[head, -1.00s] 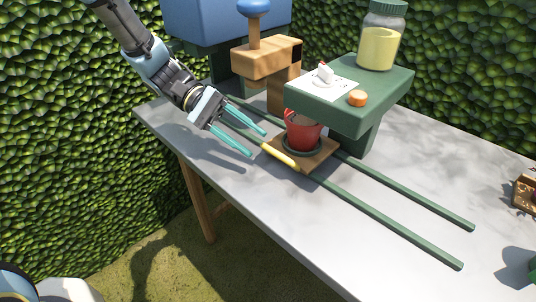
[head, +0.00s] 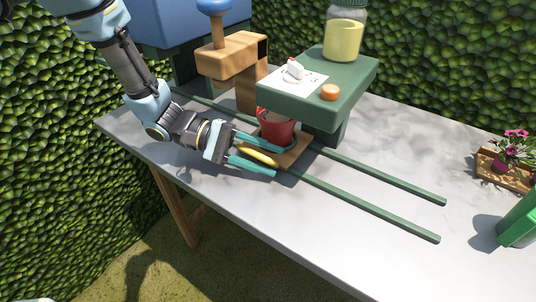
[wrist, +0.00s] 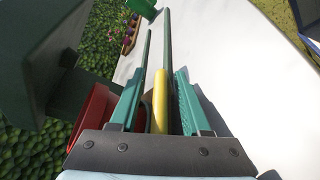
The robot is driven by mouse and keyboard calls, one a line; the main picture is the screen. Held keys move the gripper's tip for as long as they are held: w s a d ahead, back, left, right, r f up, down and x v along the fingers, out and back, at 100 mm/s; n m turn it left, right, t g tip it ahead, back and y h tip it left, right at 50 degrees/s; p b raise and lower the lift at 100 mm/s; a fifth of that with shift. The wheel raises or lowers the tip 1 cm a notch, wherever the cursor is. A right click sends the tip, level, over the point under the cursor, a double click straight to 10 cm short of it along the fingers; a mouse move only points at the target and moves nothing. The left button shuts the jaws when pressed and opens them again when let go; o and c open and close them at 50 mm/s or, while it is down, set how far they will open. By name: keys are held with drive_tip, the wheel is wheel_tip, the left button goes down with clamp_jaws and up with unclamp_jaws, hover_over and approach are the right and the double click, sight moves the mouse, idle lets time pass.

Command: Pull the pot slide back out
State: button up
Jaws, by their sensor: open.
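The pot slide (head: 297,152) is a wooden board on two long dark green rails (head: 352,205), with a yellow handle (head: 258,157) along its front edge. A red pot (head: 276,130) stands on the slide, partly under the green shelf's overhang. My gripper (head: 280,161) is open, with its teal fingers on either side of the yellow handle. In the wrist view the handle (wrist: 160,98) lies between the two fingers, with a gap on each side. The red pot (wrist: 92,118) shows to the left, partly hidden by my gripper.
A wooden post with a blue knob (head: 214,6) stands behind. Flowers (head: 513,147) and a green container (head: 519,222) are at right. The front tabletop is clear.

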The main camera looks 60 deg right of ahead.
drive_tip(key=shift+s+f, duration=0.1)
drive_tip(key=shift+s, duration=0.2)
drive_tip(key=shift+d, duration=0.1)
drive_tip(key=c, duration=0.7)
clamp_jaws()
